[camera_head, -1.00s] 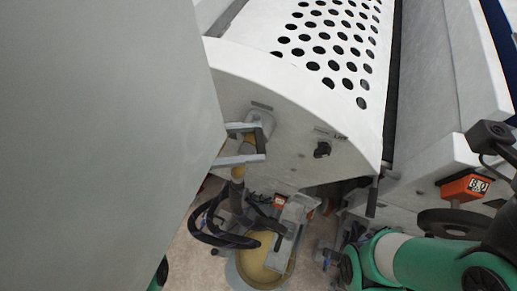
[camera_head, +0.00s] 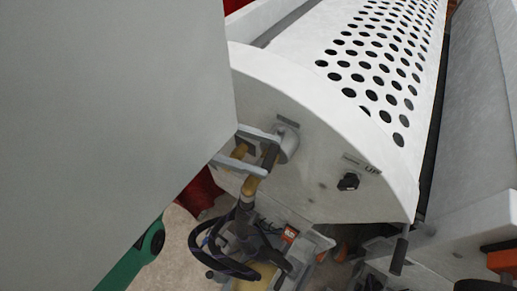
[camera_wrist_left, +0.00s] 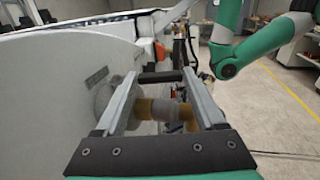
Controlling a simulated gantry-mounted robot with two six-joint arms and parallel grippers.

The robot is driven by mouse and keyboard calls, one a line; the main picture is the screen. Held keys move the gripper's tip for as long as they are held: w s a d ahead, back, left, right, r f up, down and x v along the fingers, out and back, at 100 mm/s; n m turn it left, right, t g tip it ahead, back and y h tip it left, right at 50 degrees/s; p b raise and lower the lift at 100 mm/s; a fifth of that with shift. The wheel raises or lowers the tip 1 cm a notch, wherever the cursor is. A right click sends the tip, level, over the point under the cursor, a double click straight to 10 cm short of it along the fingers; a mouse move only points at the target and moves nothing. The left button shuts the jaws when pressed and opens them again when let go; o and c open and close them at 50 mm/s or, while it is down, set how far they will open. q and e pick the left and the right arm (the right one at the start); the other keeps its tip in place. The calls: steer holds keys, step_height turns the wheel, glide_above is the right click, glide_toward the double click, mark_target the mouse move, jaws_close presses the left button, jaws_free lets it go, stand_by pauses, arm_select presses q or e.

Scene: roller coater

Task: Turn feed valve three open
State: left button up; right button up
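My left gripper (camera_head: 262,155) is at the white machine's end panel (camera_head: 312,178). Its two grey fingers are wide apart, one on each side of a valve with a dark handle bar (camera_head: 270,157) and a brass-coloured body. In the left wrist view, the black bar (camera_wrist_left: 160,77) spans the gap between the fingertips (camera_wrist_left: 160,84), and the brass body (camera_wrist_left: 160,110) sits between the fingers. I cannot tell whether the fingers touch the bar. A round grey mount (camera_head: 288,142) joins the valve to the panel. No valve number is readable. My right gripper is not in view.
A black knob (camera_head: 348,182) is on the panel right of the valve. Dark hoses (camera_head: 215,245) loop below it. The perforated white cover (camera_head: 375,65) lies above. A large grey surface (camera_head: 115,110) hides the left side. Open floor shows in the left wrist view (camera_wrist_left: 285,115).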

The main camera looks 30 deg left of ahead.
arm_select(q)
steer(key=o, duration=0.4)
steer(key=a, duration=0.2)
steer(key=a+b, duration=0.1)
steer(key=a, duration=0.4)
steer(key=shift+s+a+b, duration=0.25)
steer(key=shift+s+b, duration=0.1)
steer(key=shift+c, duration=0.4)
